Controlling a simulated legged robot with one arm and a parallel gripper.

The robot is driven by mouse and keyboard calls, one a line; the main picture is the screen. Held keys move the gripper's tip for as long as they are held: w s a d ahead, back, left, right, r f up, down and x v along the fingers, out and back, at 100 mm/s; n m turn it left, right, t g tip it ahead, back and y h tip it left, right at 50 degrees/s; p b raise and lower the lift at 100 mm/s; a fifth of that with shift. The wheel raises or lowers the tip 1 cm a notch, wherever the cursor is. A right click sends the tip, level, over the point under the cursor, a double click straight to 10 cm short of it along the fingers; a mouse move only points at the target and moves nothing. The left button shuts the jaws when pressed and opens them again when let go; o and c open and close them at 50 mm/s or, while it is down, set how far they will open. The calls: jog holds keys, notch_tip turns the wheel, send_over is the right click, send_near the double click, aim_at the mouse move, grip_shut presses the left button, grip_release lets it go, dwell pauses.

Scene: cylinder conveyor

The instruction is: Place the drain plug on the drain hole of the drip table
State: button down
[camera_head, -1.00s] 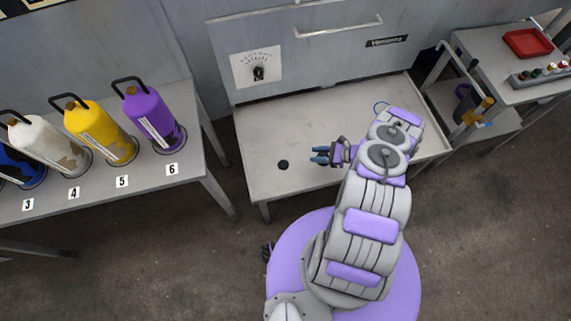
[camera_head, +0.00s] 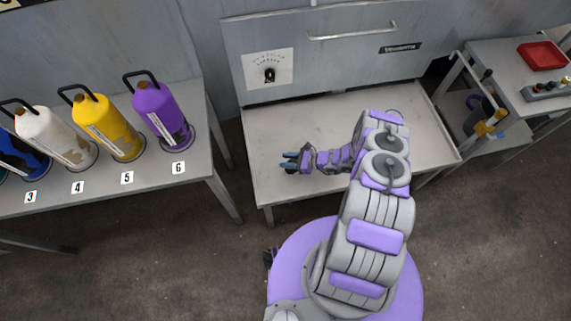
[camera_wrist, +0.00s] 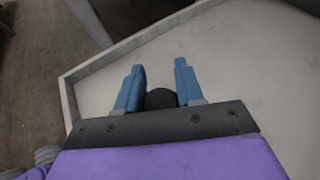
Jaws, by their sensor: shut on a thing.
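The drip table (camera_head: 420,130) is the pale grey tabletop below the wall panel in the head view. My gripper (camera_head: 290,161) is low over its left part, fingers pointing left. In the wrist view, the blue fingers of my gripper (camera_wrist: 160,82) stand apart with a dark round piece between them, which looks like the drain plug (camera_wrist: 160,98). The drain hole cannot be told apart now. My gripper covers its place in the head view, so I cannot tell whether the plug touches the hole.
A bench at left holds several bottles, among them a purple one (camera_head: 160,112) and a yellow one (camera_head: 106,125). A side table with a red tray (camera_head: 543,56) is at right. The raised table rim (camera_wrist: 70,100) shows in the wrist view.

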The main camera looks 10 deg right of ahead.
jog(key=shift+w+a, duration=0.2)
jog(key=shift+a, duration=0.5)
jog(key=f, duration=0.1)
jog(key=f+b, duration=0.1)
jog(key=f, duration=0.1)
jog(key=shift+d+f+b, duration=0.3)
jog(key=shift+d, duration=0.15)
jog(key=shift+a+f, duration=0.1)
jog(key=shift+a, duration=0.1)
jog(key=c, duration=0.7)
grip_release()
jog(key=shift+a, duration=0.1)
jog(key=shift+d, duration=0.2)
